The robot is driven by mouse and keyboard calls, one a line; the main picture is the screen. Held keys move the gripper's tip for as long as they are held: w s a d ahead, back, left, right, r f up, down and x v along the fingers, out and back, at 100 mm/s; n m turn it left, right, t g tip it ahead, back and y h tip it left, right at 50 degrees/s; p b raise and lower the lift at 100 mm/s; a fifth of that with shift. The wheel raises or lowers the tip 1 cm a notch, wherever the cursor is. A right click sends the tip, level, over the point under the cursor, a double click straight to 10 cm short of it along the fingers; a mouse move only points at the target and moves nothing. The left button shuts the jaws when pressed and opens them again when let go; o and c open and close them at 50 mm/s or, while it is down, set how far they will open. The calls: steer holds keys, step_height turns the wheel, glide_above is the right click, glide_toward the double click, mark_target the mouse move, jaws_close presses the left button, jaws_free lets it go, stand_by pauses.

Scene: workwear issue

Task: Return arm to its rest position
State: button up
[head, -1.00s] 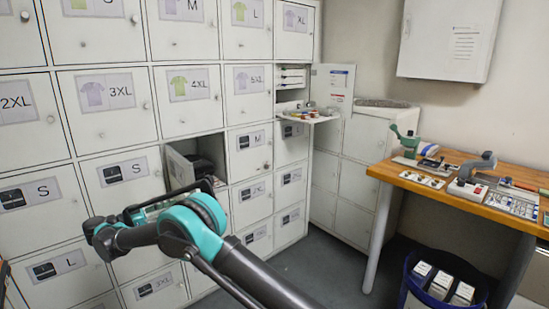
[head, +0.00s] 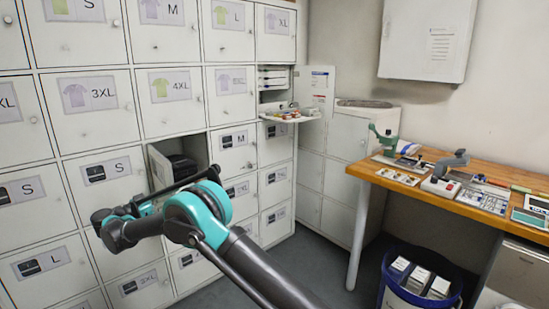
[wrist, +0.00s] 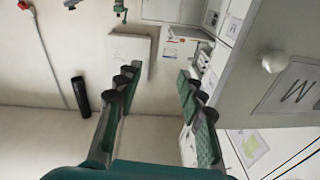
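My arm reaches in from the bottom of the head view, with its teal joint (head: 205,203) in front of the lower lockers. My gripper (wrist: 160,85) shows in the wrist view with its two fingers spread apart and nothing between them. In the head view the gripper itself is mostly hidden behind my own arm links. An open locker compartment (head: 180,160) with dark contents is just behind and above the arm.
A wall of white lockers (head: 97,92) with size labels fills the left. An open compartment holds a pulled-out tray (head: 285,117). A wooden workbench (head: 400,180) with tools stands at right, above a blue bin (head: 388,290). Grey floor lies between.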

steer(key=w+d+r+n+t+y, duration=0.2)
steer(key=w+d+r+t+y, duration=0.25)
steer(key=w+r, duration=0.35)
steer(key=w+d+r+n+t+y, duration=0.2)
steer(key=w+d+r+t+y, duration=0.15)
steer(key=w+d+r, duration=0.4)
steer(key=s+d+r+n+y, duration=0.1)
steer(key=d+r+n+y, duration=0.55)
steer(key=y, duration=0.25)
steer(key=s+d+f+n+g+y, duration=0.1)
steer(key=s+d+f+n+g, duration=0.3)
steer(key=s+d+f+g, duration=1.1)
steer(key=s+d+f+m+g+h, duration=0.1)
steer(key=s+d+f+m+h, duration=0.1)
steer(key=s+d+f, duration=0.9)
steer(key=s+d+f+m+g+h, duration=0.1)
steer(key=s+d+f+m+h, duration=0.1)
steer(key=s+d+f, duration=0.9)
steer(key=s, duration=0.7)
steer(key=shift+s+d+h, duration=0.2)
steer(key=shift+d+h, duration=0.2)
